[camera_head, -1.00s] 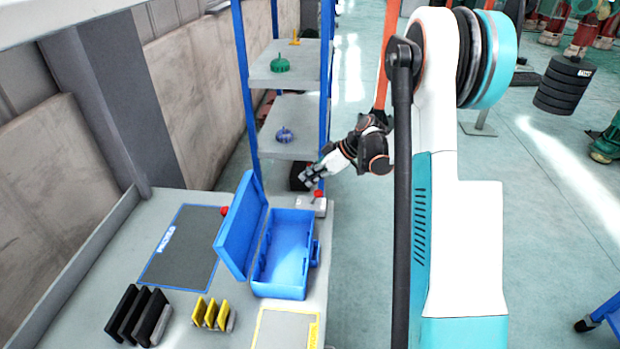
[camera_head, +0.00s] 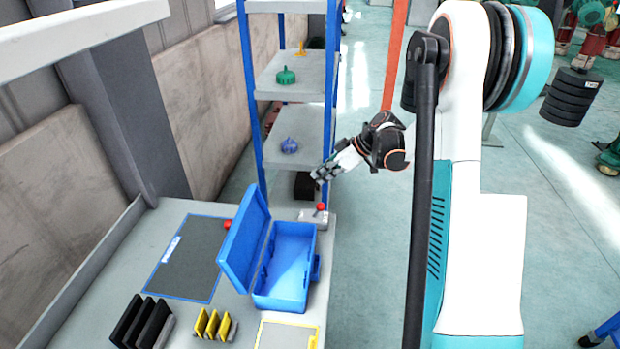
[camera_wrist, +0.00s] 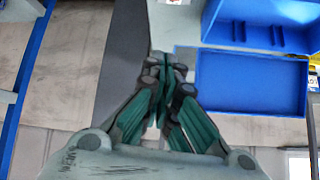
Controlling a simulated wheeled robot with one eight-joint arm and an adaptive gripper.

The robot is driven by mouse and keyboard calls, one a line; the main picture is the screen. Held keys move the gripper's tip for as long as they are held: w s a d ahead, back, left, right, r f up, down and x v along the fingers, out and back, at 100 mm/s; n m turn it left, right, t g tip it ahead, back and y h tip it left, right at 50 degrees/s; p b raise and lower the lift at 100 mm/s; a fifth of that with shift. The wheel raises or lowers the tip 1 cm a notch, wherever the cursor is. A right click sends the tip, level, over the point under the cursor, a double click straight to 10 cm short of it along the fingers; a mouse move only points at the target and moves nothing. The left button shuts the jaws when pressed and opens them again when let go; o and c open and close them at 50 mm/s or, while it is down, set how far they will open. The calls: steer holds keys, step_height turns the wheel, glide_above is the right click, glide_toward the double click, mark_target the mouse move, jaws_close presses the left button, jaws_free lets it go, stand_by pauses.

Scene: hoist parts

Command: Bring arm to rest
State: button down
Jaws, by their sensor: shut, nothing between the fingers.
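My gripper (camera_head: 322,178) is shut and empty, held in the air past the far right corner of the workbench, in front of the blue-posted shelf rack. In the wrist view my gripper (camera_wrist: 168,75) shows its green and grey fingers closed together, with nothing between them. My white and teal arm fills the right of the head view. The blue toolbox (camera_head: 287,266) stands open on the bench, nearer than the gripper; its open tray and lid also show in the wrist view (camera_wrist: 250,82).
The bench (camera_head: 190,336) holds a dark mat (camera_head: 188,258), black holders (camera_head: 142,322), yellow holders (camera_head: 212,324) and a red-knobbed switch box (camera_head: 319,216). The rack (camera_head: 297,75) carries a green part (camera_head: 286,76) and a purple part (camera_head: 289,145). Floor (camera_head: 365,250) right of the bench is clear.

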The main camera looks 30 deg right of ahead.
steer(key=shift+s+d+r, duration=0.7)
steer(key=shift+d+r, duration=0.05)
steer(key=shift+d, duration=0.15)
